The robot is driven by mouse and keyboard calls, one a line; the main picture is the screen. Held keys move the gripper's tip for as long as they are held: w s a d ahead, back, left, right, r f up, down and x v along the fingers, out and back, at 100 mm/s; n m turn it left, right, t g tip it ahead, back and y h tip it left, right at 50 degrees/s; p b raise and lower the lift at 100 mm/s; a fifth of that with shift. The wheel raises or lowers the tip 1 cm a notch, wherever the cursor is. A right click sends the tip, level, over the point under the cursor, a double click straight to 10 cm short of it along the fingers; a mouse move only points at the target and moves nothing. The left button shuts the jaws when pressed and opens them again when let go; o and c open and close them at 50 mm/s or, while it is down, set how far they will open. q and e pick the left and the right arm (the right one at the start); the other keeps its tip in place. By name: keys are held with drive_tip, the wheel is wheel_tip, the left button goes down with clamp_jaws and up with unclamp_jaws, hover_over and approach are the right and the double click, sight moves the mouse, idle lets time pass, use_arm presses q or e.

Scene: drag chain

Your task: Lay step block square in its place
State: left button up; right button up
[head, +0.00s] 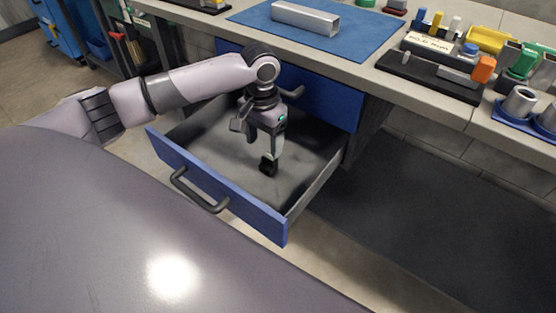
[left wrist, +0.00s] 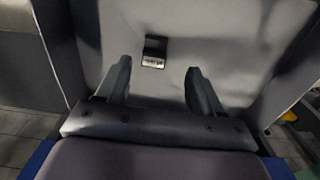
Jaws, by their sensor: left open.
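A small dark block with a shiny lighter face (left wrist: 154,52), which looks like the step block, lies on the floor of the open drawer. In the head view a dark shape (head: 268,167) at my left gripper's tip seems to be this block. My left gripper (head: 270,150) points down inside the drawer. In the left wrist view its two fingers (left wrist: 158,85) are wide apart with nothing between them. The block shows beyond the fingertips, in line with the gap. I cannot tell whether a finger touches it. My right gripper is out of view.
The blue-fronted drawer (head: 212,188) stands pulled out below the bench. On the bench lie a blue mat (head: 262,22) with a grey metal profile (head: 305,18), a black labelled holder (head: 428,70) with small parts, and a blue tray (head: 510,112) with metal cups. Otherwise the drawer floor looks clear.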

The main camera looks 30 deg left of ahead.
sight(269, 157)
use_arm(q)
wheel_tip(269, 157, down, 2)
drive_tip(key=shift+d+f+b, duration=0.1)
drive_tip(key=shift+f+b, duration=0.1)
drive_tip(key=shift+b, duration=0.1)
drive_tip(key=f, duration=0.1)
drive_tip(key=f+b, duration=0.1)
drive_tip(key=f, duration=0.1)
drive_tip(key=shift+w+d+f, duration=0.2)
drive_tip(key=shift+d+f, duration=0.05)
drive_tip(key=shift+f, duration=0.55)
drive_tip(key=shift+c, duration=0.6)
drive_tip(key=shift+w+r, duration=0.1)
drive_tip(key=shift+r, duration=0.05)
clamp_jaws()
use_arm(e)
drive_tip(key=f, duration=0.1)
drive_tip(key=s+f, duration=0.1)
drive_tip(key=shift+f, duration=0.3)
